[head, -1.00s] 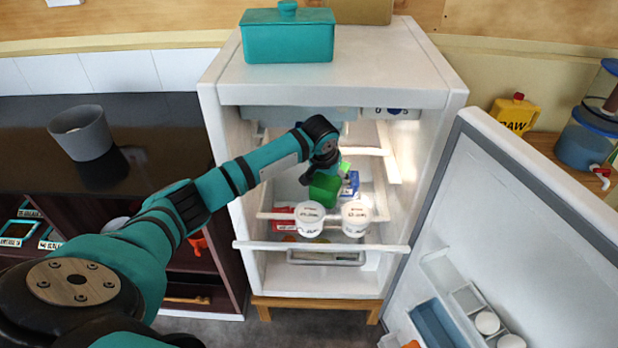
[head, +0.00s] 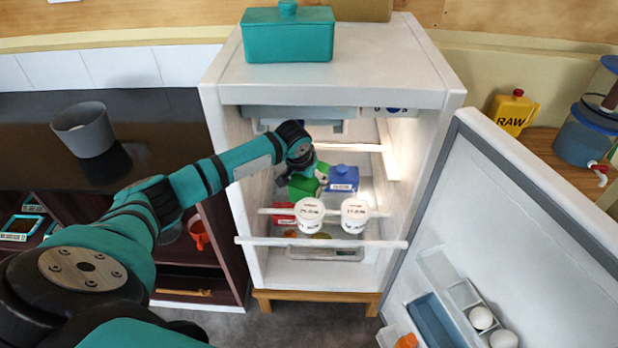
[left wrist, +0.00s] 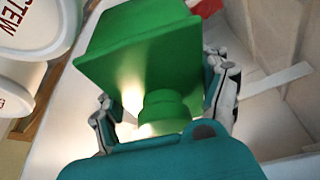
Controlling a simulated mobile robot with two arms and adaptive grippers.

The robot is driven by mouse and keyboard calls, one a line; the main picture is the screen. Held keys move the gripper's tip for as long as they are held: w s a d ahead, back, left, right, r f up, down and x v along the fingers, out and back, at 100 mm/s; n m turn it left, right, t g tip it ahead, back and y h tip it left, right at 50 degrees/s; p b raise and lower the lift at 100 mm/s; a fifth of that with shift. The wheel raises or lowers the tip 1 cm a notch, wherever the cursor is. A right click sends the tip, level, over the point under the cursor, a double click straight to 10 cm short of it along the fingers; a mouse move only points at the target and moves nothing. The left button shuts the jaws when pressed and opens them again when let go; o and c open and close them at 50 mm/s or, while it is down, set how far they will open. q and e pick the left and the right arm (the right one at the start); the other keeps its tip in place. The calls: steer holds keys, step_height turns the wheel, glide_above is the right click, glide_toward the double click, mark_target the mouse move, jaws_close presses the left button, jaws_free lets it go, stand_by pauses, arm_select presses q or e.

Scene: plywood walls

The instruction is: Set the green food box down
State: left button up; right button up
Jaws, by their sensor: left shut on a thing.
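The green food box (head: 302,186) is inside the open fridge, at the left of the middle shelf area. In the left wrist view the green box (left wrist: 150,50) fills the middle, with its round knob towards my palm. My left gripper (head: 312,176) reaches in from the left, and its fingers (left wrist: 168,110) are on both sides of the box's knob end, shut on it. Whether the box's base touches the shelf cannot be told. My right gripper is not in view.
A blue box (head: 343,178) stands just right of the green one. Two white tubs (head: 310,214) and (head: 354,214) stand in front, with a red box (head: 283,213) beside them. A rail (head: 320,243) crosses the fridge front. The door (head: 520,230) stands open at right.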

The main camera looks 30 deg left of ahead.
arm_select(q)
steer(key=o, duration=1.5)
steer(key=b+v, duration=0.1)
steer(key=v, duration=1.1)
steer(key=shift+r, duration=0.1)
